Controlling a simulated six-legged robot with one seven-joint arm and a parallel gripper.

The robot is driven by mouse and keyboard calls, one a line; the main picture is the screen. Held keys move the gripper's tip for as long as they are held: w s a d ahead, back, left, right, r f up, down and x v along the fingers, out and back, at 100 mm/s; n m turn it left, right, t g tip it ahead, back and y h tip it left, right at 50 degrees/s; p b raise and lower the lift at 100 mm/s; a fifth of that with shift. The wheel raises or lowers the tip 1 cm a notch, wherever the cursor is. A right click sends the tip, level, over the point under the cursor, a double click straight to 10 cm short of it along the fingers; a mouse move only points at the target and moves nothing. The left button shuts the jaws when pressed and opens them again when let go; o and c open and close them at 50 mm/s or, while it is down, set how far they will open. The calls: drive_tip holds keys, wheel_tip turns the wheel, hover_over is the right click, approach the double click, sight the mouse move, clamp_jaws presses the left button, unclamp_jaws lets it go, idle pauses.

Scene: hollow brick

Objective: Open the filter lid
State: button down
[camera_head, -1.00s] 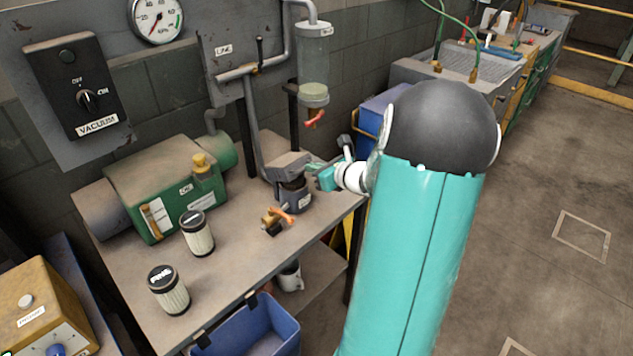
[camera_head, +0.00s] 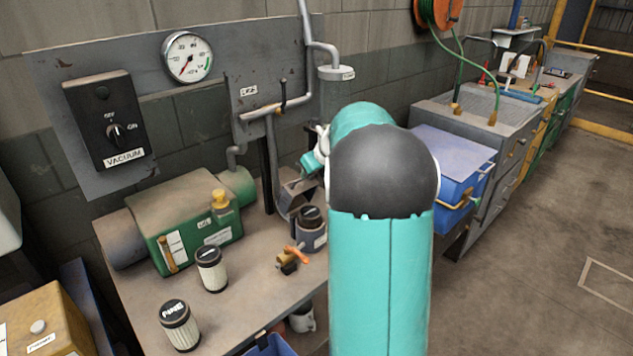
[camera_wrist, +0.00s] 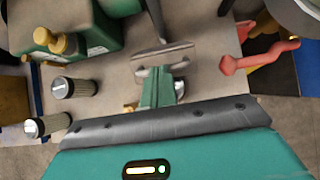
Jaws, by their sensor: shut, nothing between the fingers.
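The filter housing (camera_head: 312,238) is a grey canister near the right edge of the bench, with a dark round filter top (camera_head: 311,215) exposed in its mouth. Its grey lid (camera_head: 292,198) is tilted up on the far left side of the housing, clear of the mouth. My gripper (camera_head: 304,180) is at the raised lid's upper edge; whether it touches cannot be told. In the wrist view my gripper (camera_wrist: 157,76) is shut and empty, with the grey lid (camera_wrist: 164,54) just beyond its fingertips. My arm hides part of the area right of the housing.
Two loose filters (camera_head: 211,270) (camera_head: 179,325) stand on the bench (camera_head: 255,290) at left. A green pump (camera_head: 190,222) is behind them. An orange-handled valve (camera_head: 296,254) sits before the housing. A pipe and panel (camera_head: 262,105) rise behind; blue boxes (camera_head: 455,165) stand right.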

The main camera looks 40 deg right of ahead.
drive_tip(key=w, duration=0.4)
drive_tip(key=w+r, duration=0.1)
drive_tip(key=w, duration=0.1)
drive_tip(key=shift+w, duration=0.85)
drive_tip(key=shift+a, duration=0.1)
drive_tip(key=v, duration=0.4)
drive_tip(key=shift+r, duration=0.25)
wheel_tip(320, 180, up, 9)
drive_tip(key=w, duration=0.2)
drive_tip(key=shift+r, duration=0.2)
drive_tip(key=shift+a, duration=0.1)
